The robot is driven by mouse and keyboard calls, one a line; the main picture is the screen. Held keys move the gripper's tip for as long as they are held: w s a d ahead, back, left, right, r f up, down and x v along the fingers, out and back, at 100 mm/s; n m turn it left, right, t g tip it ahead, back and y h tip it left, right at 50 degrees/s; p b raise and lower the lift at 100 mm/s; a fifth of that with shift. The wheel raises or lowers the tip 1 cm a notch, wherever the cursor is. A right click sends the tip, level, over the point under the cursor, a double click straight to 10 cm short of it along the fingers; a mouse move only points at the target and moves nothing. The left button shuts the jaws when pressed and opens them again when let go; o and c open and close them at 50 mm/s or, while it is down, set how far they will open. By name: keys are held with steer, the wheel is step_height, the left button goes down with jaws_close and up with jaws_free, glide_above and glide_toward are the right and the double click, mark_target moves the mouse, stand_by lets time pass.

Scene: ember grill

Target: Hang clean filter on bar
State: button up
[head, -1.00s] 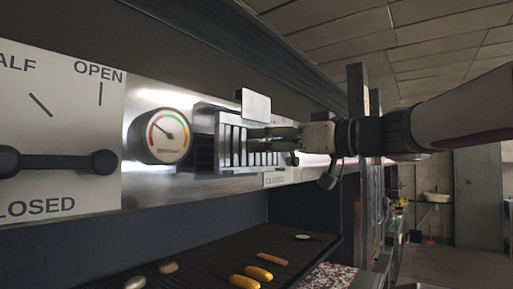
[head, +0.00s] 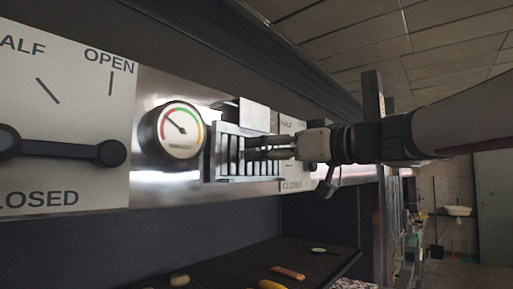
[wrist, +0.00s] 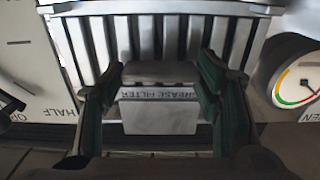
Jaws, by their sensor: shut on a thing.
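The filter (head: 226,158) is a grey slatted metal panel held upright in front of the hood face, just right of the round gauge. My gripper (head: 262,148) reaches in from the right and is shut on the filter. In the wrist view its green-padded fingers (wrist: 161,72) stand either side of the handle. I cannot clearly pick out the bar, nor tell whether the filter touches anything behind it.
The gauge (head: 178,132) and the lever plate (head: 72,178) are at left. A pale plate (head: 254,114) stands above the filter; another marked plate (head: 292,185) is behind my gripper. Food, including a sausage (head: 288,272), lies on the grill (head: 225,270) below.

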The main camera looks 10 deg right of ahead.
steer(key=shift+f, duration=0.1)
stand_by(0.3)
steer(key=o, duration=1.6)
steer(key=shift+f, duration=0.1)
steer(key=v, duration=1.2)
